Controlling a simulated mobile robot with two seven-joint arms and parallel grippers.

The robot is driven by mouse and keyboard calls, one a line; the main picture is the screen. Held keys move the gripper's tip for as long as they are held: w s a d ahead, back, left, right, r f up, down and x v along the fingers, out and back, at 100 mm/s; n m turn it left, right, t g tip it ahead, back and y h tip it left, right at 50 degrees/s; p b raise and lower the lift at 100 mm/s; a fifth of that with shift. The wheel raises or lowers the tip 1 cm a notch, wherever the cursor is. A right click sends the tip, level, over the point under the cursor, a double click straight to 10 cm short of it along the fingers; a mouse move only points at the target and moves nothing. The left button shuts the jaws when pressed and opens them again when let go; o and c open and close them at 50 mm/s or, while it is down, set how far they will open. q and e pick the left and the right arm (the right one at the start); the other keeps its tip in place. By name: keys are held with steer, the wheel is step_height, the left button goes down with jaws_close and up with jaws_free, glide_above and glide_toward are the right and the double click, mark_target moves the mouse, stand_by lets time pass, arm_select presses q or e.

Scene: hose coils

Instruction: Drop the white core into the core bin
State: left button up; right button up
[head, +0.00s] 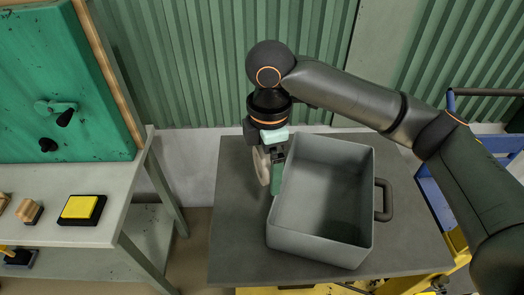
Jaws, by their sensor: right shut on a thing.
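The white core (261,167) is a pale disc, seen nearly edge-on and upright. My right gripper (271,171) points down and is shut on it, just left of the bin's left wall. The core is outside the bin, over the left part of the grey table; I cannot tell its exact height. The core bin (319,249) is a grey, open-topped box with a handle on its right side. Its visible inside looks empty. My left gripper is not in view.
The bin stands on a dark grey tabletop (234,230) with bare room at its left. A pale bench (60,186) at the left holds a yellow-topped block (79,208) and a green panel (70,80). A green corrugated wall (200,60) stands behind.

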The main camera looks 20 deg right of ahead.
steer(key=shift+s+d+f, duration=0.1)
steer(key=shift+s+d, duration=0.05)
steer(key=shift+d, duration=0.45)
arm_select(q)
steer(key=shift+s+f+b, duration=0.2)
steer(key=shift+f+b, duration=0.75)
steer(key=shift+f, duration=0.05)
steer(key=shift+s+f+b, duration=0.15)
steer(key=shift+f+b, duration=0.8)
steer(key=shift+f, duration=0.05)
arm_select(e)
steer(key=d+f, duration=0.4)
steer(key=d, duration=0.4)
steer(key=shift+d+f, duration=0.35)
steer(key=o, duration=1)
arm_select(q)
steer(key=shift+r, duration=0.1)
arm_select(e)
steer(key=shift+r, duration=0.1)
